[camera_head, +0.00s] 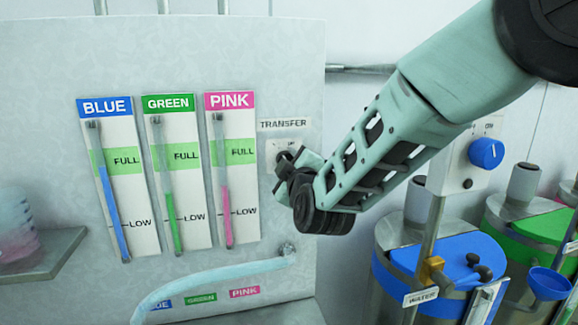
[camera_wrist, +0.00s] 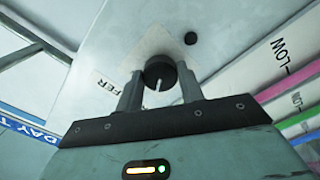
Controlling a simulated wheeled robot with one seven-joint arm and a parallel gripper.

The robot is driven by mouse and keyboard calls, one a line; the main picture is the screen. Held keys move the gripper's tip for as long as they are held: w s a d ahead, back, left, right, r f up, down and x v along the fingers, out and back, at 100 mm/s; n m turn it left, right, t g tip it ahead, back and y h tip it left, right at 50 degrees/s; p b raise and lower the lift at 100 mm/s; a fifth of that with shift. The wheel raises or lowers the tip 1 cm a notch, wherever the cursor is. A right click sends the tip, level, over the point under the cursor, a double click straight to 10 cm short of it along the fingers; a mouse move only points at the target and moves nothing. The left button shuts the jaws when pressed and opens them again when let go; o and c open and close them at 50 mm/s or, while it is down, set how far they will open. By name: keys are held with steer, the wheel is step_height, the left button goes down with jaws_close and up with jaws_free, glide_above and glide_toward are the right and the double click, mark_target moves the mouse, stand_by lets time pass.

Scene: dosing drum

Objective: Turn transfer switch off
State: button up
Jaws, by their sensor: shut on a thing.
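The transfer switch is a round black knob (camera_wrist: 158,70) with a white pointer line, on a pale plate (camera_head: 290,136) under the TRANSFER label (camera_head: 284,124). In the wrist view my gripper (camera_wrist: 160,76) has one grey finger on each side of the knob and is shut on it. The pointer line runs nearly straight down in that view, toward my palm. In the head view my gripper (camera_head: 284,168) is at the panel and mostly hides the knob. The position markings by the knob are largely covered.
Blue, green and pink level gauges (camera_head: 225,190) stand left of my gripper. A pale hose (camera_head: 215,277) crosses below them. At right are a blue-lidded drum (camera_head: 440,258), a green-lidded drum (camera_head: 545,224) and a blue knob (camera_head: 486,153) on a separate box.

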stand_by(0.3)
steer(key=o, duration=1)
steer(key=b+v, duration=0.5)
steer(key=v, duration=1.2)
steer(key=shift+s+r+b, duration=0.1)
steer(key=shift+s+b, duration=0.15)
steer(key=shift+b, duration=0.1)
